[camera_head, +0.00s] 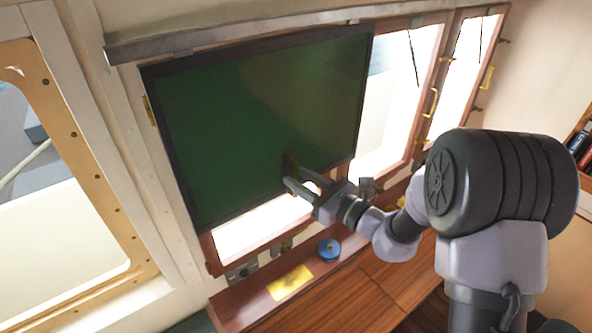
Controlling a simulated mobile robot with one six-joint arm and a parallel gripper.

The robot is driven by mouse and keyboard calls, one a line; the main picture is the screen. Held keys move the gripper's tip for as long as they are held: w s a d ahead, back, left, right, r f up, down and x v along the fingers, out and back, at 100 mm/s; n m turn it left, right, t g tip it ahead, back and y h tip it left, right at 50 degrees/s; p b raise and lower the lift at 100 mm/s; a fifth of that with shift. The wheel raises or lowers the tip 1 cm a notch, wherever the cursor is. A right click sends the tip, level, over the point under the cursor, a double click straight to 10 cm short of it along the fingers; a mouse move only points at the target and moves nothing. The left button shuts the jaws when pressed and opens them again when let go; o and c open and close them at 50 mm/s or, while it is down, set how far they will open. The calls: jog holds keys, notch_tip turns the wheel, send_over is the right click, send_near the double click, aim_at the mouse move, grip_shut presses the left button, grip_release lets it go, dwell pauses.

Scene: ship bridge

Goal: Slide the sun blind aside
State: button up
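The sun blind (255,110) is a dark green panel with a black frame. It hangs tilted in the picture under a grey rail (230,38) and covers the left part of the wood-framed window. A small dark brown handle (289,162) shows near the blind's lower middle. My gripper (291,176) is at the handle, with its two fingers spread apart. One finger lies close to the handle and the other is lower left. I cannot tell whether the fingers touch the handle or the blind.
Bright uncovered panes (405,95) lie right of the blind. Brass latches (432,102) sit on their frames. Below is a wooden ledge (335,285) with a blue round object (329,249) and a yellow plate (290,282). Books (580,140) stand at far right.

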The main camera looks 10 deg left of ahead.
jog(key=shift+x, duration=0.9)
grip_shut()
dwell(0.8)
